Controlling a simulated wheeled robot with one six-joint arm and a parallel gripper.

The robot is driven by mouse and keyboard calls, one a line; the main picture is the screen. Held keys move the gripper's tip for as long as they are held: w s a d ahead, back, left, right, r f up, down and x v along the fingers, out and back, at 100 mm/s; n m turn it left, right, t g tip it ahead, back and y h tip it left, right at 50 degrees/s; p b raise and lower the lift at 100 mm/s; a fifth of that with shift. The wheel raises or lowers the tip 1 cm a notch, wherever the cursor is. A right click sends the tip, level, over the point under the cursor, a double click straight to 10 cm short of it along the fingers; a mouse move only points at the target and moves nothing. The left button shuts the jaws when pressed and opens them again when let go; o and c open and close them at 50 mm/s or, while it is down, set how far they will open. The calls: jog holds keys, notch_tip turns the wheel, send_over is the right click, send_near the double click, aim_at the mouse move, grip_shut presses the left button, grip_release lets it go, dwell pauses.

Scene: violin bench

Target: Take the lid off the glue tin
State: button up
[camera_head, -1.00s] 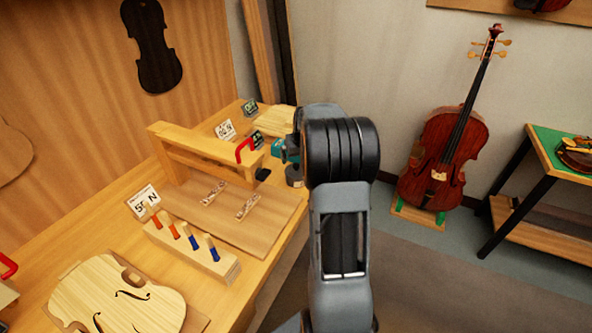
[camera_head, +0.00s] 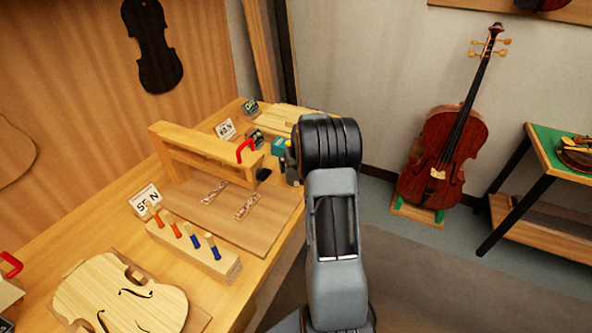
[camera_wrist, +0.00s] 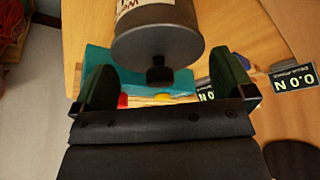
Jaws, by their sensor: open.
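The glue tin (camera_wrist: 135,42) is a grey cylinder with a pale label, at the top of the wrist view. Its lid end, with a black knob (camera_wrist: 159,73), faces my gripper. My gripper (camera_wrist: 165,85) is open, one green-black finger on each side of the knob. The knob sits between the fingers with a gap on both sides. In the head view only a sliver of the tin (camera_head: 292,170) shows at the far bench end, beside my arm. My fingers are hidden there behind my wrist.
A teal object (camera_wrist: 185,85) lies behind the knob. A display reading 0.0 N (camera_wrist: 293,77) stands at the right. On the bench (camera_head: 100,235) are a wooden frame with a red handle (camera_head: 205,150), a peg block (camera_head: 195,250) and a violin plate (camera_head: 120,295).

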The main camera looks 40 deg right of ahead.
jog(key=c, duration=0.6)
jog(key=shift+r, duration=0.1)
